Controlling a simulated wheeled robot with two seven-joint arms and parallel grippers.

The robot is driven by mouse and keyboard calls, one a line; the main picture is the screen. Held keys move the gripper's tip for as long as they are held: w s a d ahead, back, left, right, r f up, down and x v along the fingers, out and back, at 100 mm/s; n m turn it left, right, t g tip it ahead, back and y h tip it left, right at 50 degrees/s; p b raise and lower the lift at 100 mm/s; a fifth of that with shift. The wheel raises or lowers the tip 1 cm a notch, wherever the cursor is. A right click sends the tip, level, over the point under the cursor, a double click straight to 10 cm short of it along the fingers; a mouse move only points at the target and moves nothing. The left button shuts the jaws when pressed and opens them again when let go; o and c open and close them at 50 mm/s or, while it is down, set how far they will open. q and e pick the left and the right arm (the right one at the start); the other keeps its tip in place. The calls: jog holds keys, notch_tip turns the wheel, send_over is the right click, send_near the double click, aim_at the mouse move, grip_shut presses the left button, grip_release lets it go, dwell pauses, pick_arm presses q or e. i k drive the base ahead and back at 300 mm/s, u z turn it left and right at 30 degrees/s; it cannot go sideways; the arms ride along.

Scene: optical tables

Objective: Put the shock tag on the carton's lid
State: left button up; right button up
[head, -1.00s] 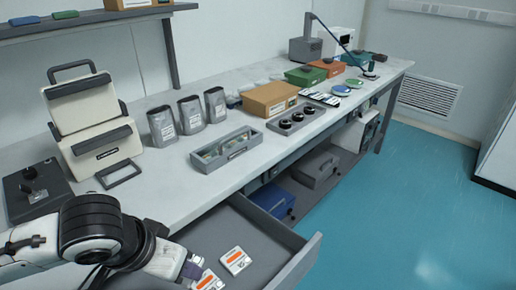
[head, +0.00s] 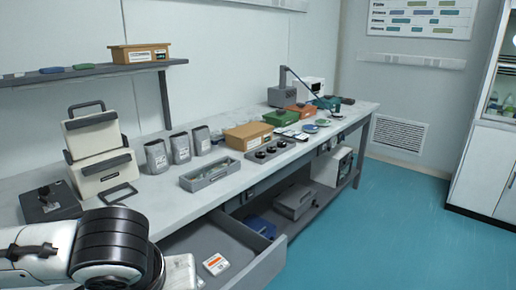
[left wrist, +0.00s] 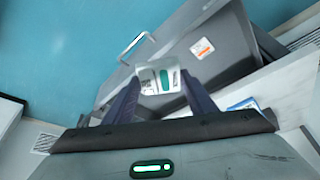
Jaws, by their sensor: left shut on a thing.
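My left gripper (left wrist: 161,88) is shut on a white tag (left wrist: 148,73) with a green patch in the left wrist view. It holds the tag over the open grey drawer (left wrist: 228,30). In the head view my left arm covers most of that gripper. A white tag with an orange stripe (head: 215,264) lies in the drawer and also shows in the left wrist view (left wrist: 202,48). A brown carton (head: 248,136) with a closed top stands on the bench. Another brown carton (head: 139,54) stands on the wall shelf. My right gripper is out of view.
On the bench (head: 165,203) stand a beige case (head: 98,140), several grey pouches (head: 181,148), a grey tray (head: 210,175) and a black-knobbed holder (head: 271,149). Green and orange boxes lie farther back. The open drawer juts out over the blue floor.

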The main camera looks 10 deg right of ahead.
aim_at(258, 126)
jog(key=z, duration=0.7)
jog(key=i, duration=1.1)
jog(key=z, duration=0.9)
jog(key=i, duration=1.5)
jog(key=u, duration=0.85)
jog(key=i, duration=1.35)
jog(key=u, duration=0.85)
